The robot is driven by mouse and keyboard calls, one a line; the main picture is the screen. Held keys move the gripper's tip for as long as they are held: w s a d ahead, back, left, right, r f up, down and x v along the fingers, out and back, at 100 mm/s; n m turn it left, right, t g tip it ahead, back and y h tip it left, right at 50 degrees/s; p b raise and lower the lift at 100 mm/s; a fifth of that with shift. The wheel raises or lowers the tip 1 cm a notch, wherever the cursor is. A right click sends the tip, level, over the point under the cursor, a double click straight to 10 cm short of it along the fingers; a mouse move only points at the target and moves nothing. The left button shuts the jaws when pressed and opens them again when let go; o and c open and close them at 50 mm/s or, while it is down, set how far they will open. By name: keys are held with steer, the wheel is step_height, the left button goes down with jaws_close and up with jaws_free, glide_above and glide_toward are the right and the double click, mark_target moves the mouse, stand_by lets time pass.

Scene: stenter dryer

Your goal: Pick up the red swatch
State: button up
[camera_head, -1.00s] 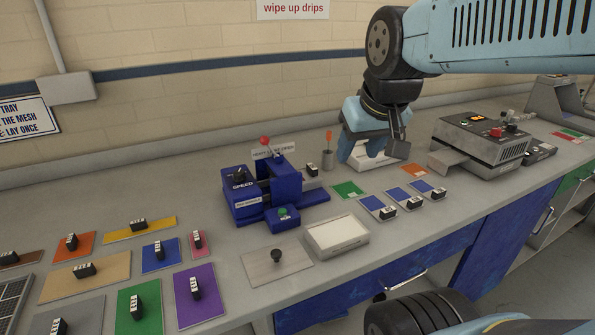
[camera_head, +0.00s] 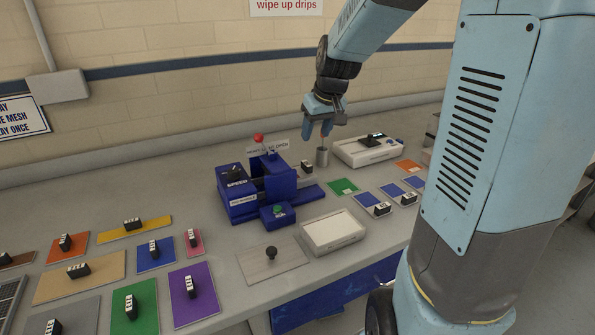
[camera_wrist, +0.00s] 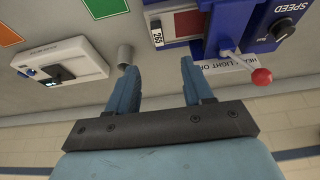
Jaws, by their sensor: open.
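A red swatch (camera_wrist: 187,23) shows in the wrist view, lying in the blue machine (camera_wrist: 228,15) beside a black numbered block (camera_wrist: 156,33). In the head view the blue machine (camera_head: 243,195) stands mid-bench, with the black block (camera_head: 307,167) at its right side; I cannot make out the red swatch there. My gripper (camera_head: 318,132) is open and empty, pointing down above the bench, over the grey cup (camera_head: 322,156) and just right of the machine. In the wrist view its two fingers (camera_wrist: 160,78) are apart, with bare bench between them.
A red-knobbed lever (camera_head: 258,138) rises from the machine near my gripper. A white device (camera_head: 368,152) stands to the right. A white tray (camera_head: 332,232), a plate with a knob (camera_head: 273,260) and several coloured swatches with black blocks cover the front and left bench.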

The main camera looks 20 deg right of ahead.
glide_above(307, 163)
steer(key=s, duration=0.3)
step_height(307, 163, down, 8)
steer(key=shift+w+r, duration=0.15)
steer(key=shift+x, duration=2.65)
steer(key=shift+d, duration=0.2)
steer(key=shift+c, duration=0.5)
jaws_close()
